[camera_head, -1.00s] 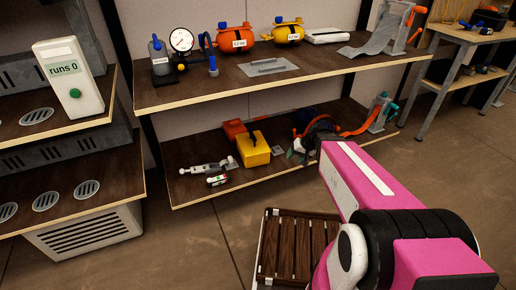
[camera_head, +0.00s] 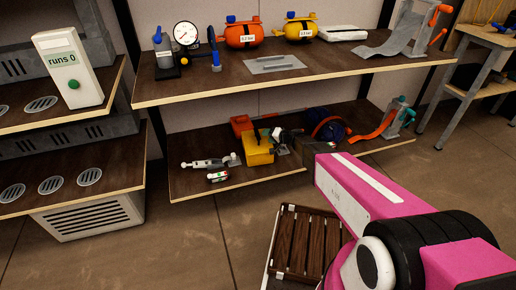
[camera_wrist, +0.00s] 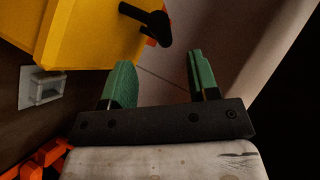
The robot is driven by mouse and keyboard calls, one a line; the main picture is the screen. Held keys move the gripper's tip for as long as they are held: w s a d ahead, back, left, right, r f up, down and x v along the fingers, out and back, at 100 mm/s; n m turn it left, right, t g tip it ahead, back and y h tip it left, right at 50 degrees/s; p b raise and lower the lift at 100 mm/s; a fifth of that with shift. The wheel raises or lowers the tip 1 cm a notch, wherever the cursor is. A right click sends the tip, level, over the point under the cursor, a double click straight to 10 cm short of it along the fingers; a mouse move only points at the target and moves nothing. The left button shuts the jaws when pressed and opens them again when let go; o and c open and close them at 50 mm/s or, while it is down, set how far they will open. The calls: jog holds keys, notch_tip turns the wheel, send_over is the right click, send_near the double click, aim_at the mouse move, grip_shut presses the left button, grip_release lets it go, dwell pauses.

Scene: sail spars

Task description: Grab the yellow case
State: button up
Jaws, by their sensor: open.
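The yellow case (camera_head: 258,154) stands on the lower shelf, with a dark part on its top. In the wrist view the yellow case (camera_wrist: 92,35) fills the upper left, with a black handle-like piece (camera_wrist: 148,22) at its right side. My gripper (camera_wrist: 155,75) is open, its two green fingers apart with nothing between them. The left finger is close to the lower edge of the case; whether it touches cannot be told. In the head view my pink arm reaches to the lower shelf, and the gripper end is close to the case's right side, hard to make out.
The lower shelf (camera_head: 190,183) also holds an orange case (camera_head: 241,124), a grey tool (camera_head: 207,162), a dark coil (camera_head: 328,124) and an orange-strapped clamp (camera_head: 390,122). The upper shelf (camera_head: 200,88) hangs above them. A slatted wooden crate (camera_head: 300,245) is on the floor in front.

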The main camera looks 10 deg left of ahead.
aim_at(258, 133)
jog(key=x, duration=0.8)
jog(key=shift+w+r, duration=0.2)
jog(key=shift+w, duration=0.2)
grip_shut()
jog(key=shift+r, duration=0.1)
dwell(0.9)
